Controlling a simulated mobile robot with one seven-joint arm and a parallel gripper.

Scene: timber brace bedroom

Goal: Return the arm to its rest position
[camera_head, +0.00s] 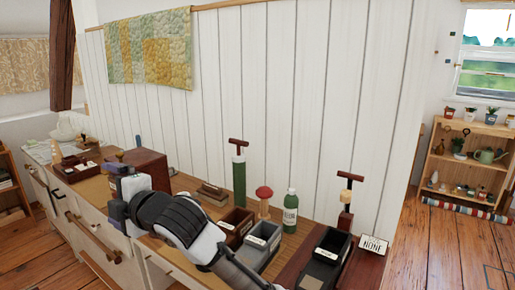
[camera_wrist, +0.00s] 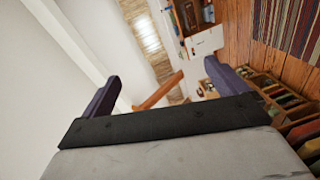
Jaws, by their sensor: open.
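My arm reaches from the bottom of the head view leftward over the dresser top (camera_head: 184,183). My gripper (camera_head: 113,192) is at its far end, near a dark red wooden box (camera_head: 140,165). In the wrist view my gripper (camera_wrist: 163,86) shows two purple fingers set wide apart, with nothing between them. The wrist view looks out over the room, tilted, with floor and furniture well beyond the fingers. My arm hides part of the dresser top and front.
On the dresser stand a green bottle (camera_head: 290,212), a green cylinder (camera_head: 239,180), a red mushroom-shaped piece (camera_head: 264,197), a grey bin (camera_head: 262,240), a black bin (camera_head: 331,248) and a small sign (camera_head: 373,244). A plank wall rises behind. Open wooden floor (camera_head: 440,245) lies at right.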

